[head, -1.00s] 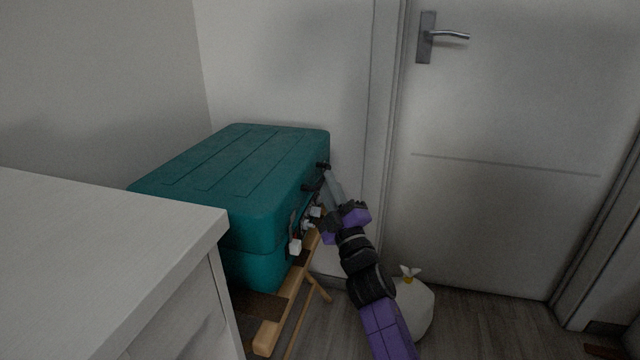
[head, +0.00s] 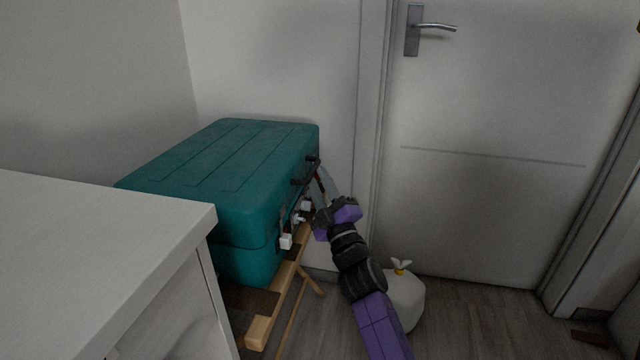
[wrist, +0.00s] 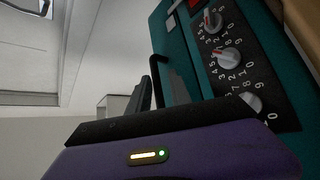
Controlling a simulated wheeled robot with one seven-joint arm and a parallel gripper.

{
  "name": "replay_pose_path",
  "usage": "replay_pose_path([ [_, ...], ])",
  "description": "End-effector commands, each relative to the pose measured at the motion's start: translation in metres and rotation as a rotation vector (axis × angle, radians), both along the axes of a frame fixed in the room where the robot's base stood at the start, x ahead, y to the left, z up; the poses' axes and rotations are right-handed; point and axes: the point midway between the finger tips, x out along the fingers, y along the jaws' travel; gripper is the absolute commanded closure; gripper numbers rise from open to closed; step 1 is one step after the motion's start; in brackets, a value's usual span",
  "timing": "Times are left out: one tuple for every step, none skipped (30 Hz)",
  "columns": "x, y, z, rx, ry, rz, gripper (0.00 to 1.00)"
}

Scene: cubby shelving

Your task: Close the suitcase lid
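The teal suitcase (head: 222,185) lies on a wooden rack, its ridged lid (head: 230,155) down over the base (head: 245,264). A seam runs between them; I cannot tell whether a thin gap is left. The black handle (head: 305,171) is on the side facing my arm. My gripper (head: 322,182) is at that side, near the handle, with its two grey fingers apart. In the wrist view the fingers (wrist: 160,92) stand beside the teal side, with a black bar, likely the handle, showing between them. Whether they touch it is unclear.
White latches (head: 286,241) and number dials (wrist: 229,57) are on the suitcase side. A white cabinet (head: 100,235) stands at the near left. The wooden rack (head: 262,329) is below. A pale rounded object (head: 405,298) sits on the floor by the closed door (head: 490,190).

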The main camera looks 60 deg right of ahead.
Motion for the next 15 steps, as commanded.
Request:
replay_pose_path([
  [0.001,0.001,0.000,-0.001,0.000,0.003,0.78],
  [0.001,0.001,0.000,-0.001,0.000,0.003,0.78],
  [0.001,0.001,0.000,-0.001,0.000,0.003,0.78],
  [0.001,0.001,0.000,-0.001,0.000,0.003,0.78],
  [0.001,0.001,0.000,-0.001,0.000,0.003,0.78],
  [0.000,0.002,-0.001,-0.001,0.000,0.003,0.78],
  [-0.001,0.003,-0.002,0.000,0.000,0.002,0.78],
  [-0.003,0.004,-0.004,0.000,0.001,0.003,0.78],
  [-0.006,0.006,-0.007,0.000,0.001,0.003,0.78],
  [-0.009,0.008,-0.009,-0.001,0.001,0.002,0.78],
  [-0.012,0.010,-0.012,-0.001,0.001,0.002,0.78],
  [-0.017,0.014,-0.015,0.000,0.002,0.003,0.78],
  [-0.021,0.017,-0.018,0.000,0.002,0.003,0.78],
  [-0.025,0.019,-0.021,0.000,0.002,0.002,0.78],
  [-0.030,0.023,-0.024,-0.001,0.000,0.002,0.78],
])
